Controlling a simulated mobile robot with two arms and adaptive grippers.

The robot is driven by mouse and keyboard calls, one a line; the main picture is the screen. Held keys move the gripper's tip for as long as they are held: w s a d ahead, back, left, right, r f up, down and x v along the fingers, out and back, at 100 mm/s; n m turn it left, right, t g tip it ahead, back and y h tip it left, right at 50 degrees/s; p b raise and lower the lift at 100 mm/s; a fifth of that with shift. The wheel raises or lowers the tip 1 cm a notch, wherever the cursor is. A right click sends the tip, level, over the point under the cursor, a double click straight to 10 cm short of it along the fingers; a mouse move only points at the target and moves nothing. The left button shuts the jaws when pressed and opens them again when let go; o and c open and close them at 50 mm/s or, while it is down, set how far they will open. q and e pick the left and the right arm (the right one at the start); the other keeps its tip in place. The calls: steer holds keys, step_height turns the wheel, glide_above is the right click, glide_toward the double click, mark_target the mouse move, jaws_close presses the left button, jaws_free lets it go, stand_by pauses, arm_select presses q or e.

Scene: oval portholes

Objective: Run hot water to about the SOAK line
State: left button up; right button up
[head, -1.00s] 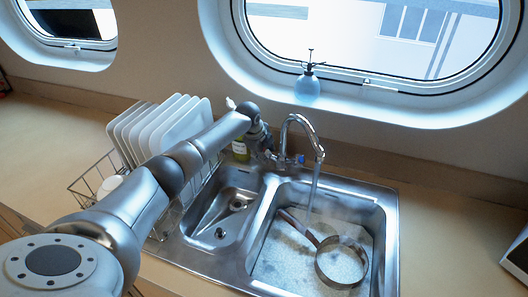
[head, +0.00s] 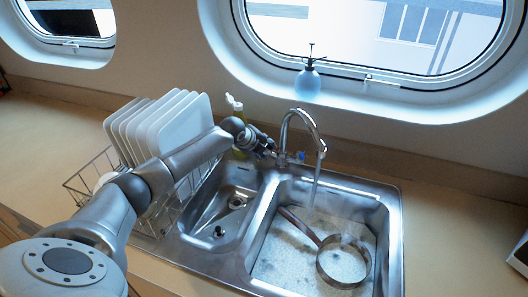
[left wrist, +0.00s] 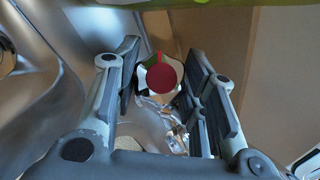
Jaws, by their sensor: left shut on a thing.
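A chrome tap (head: 305,118) with a high spout stands behind the double sink. A stream of water (head: 314,188) runs from it into the right basin (head: 262,235). A pan (head: 322,258) with a long handle sits in the cloudy water there, with faint steam above. My left gripper (head: 268,150) is at the left side of the tap. In the left wrist view its fingers (left wrist: 162,62) are shut on the hot tap handle (left wrist: 161,78), which has a red cap. The blue-marked handle (head: 301,156) is on the right. I cannot make out a SOAK line. My right gripper is out of view.
A rack (head: 100,168) with several white plates (head: 181,120) stands left of the sink. A green bottle (head: 237,106) is behind my left wrist. A blue spray bottle (head: 308,86) stands on the porthole sill. The counter right of the sink is mostly clear.

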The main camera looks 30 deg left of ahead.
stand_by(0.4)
arm_select(q)
steer(key=o, duration=1)
steer(key=v, duration=1.2)
steer(key=shift+s+f, duration=0.15)
steer(key=shift+s, duration=0.1)
steer(key=shift+w, duration=0.1)
